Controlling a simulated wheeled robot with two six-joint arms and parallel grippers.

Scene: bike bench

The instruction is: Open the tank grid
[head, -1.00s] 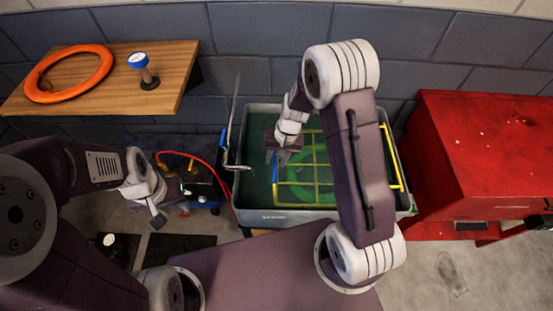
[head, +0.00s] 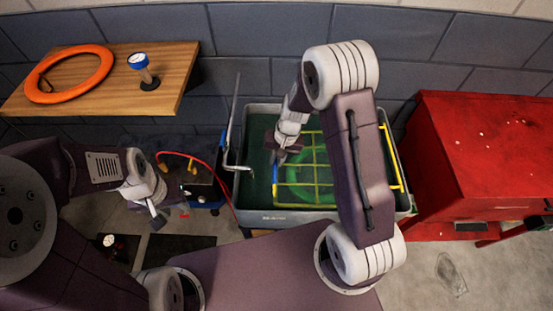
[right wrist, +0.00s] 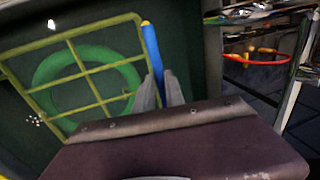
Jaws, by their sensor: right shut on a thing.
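The tank grid (head: 314,166) is a yellow lattice in the grey tank (head: 300,216), over dark green water. It looks nearly flat; I cannot tell whether it is slightly raised. Its blue handle (head: 275,178) is along the left side. In the right wrist view, the grid (right wrist: 97,103) shows beside the blue handle (right wrist: 152,50). My right gripper (head: 280,160) is shut on the blue handle, and its fingers (right wrist: 160,92) are on either side of it. My left gripper (head: 160,218) hangs left of the tank, away from the grid; its jaws are too small to read.
A green ring (head: 290,180) lies under the grid. A metal pipe (head: 232,125) stands at the tank's left edge. A red cabinet (head: 480,150) is on the right. A wooden shelf (head: 120,65) holds an orange ring (head: 68,92) and a gauge (head: 140,62).

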